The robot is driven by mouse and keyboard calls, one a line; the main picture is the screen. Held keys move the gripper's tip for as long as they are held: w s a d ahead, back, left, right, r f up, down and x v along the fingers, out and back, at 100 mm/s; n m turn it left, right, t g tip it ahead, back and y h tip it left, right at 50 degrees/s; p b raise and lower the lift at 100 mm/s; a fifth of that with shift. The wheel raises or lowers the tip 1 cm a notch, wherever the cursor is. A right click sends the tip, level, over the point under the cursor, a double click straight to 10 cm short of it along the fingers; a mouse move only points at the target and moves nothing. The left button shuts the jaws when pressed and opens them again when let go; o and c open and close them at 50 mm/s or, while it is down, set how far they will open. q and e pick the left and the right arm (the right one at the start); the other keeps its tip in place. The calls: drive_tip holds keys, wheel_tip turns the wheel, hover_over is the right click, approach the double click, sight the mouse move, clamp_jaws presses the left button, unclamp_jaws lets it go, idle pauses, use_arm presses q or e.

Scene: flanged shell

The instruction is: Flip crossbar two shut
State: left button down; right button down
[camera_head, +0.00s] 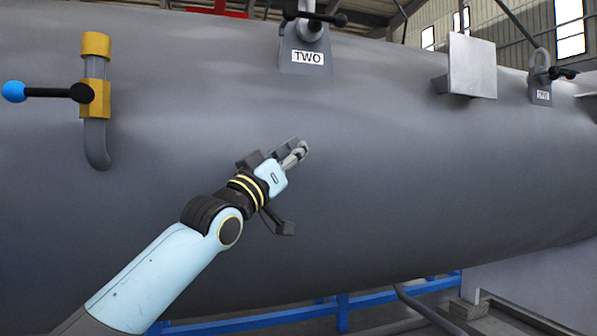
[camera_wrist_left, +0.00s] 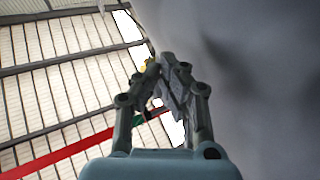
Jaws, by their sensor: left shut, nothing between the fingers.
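Crossbar two (camera_head: 315,18) is a dark bar with rounded ends at the top of the head view. It sits on a grey bracket (camera_head: 305,62) with a white label reading TWO, on the big grey shell (camera_head: 400,150). My left gripper (camera_head: 300,150) is below the bracket, in front of the shell and apart from the crossbar. Its fingers are shut with nothing between them. In the left wrist view the shut fingers (camera_wrist_left: 168,75) point up along the shell's curved side. The crossbar cannot be made out there. My right gripper is out of view.
A yellow valve (camera_head: 95,85) with a blue-knobbed black lever is at left. A grey box (camera_head: 470,65) and a bracket labelled ONE (camera_head: 541,90) are at right. A blue frame (camera_head: 342,310) runs beneath the shell. The shell face between the gripper and bracket two is clear.

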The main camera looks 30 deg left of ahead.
use_arm(q)
drive_tip(key=shift+s+d+f+g, duration=0.1)
drive_tip(key=shift+f+g, duration=0.15)
drive_tip(key=shift+f, duration=0.35)
drive_tip(key=shift+d+f+g, duration=0.15)
drive_tip(key=shift+f+g, duration=0.05)
drive_tip(key=shift+f, duration=0.45)
drive_tip(key=shift+s+d+f+g, duration=0.1)
drive_tip(key=shift+f+g, duration=0.15)
drive_tip(key=shift+f, duration=0.35)
